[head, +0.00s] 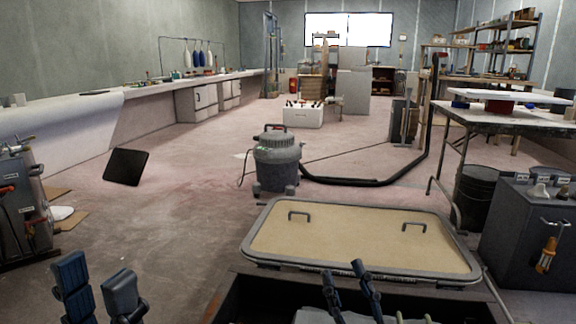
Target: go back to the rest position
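My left gripper (94,280) is at the bottom left of the head view. Its two dark blue fingers stand apart with nothing between them. My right gripper (345,280) is at the bottom centre, in front of a dark open box (250,297). Its two fingers also stand apart, with a gap and nothing seen between them. A tan hatch panel (350,240) with a grey rim and two handles lies just beyond the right gripper. The gripper bases and most of both arms are cut off by the lower edge.
A grey shop vacuum (277,162) with a black hose (375,182) stands beyond the panel. A dark cabinet (530,230) and a black bin (480,197) are at the right, near a worktable (500,122). A machine (20,205) stands at the left. The floor at centre left is mostly clear.

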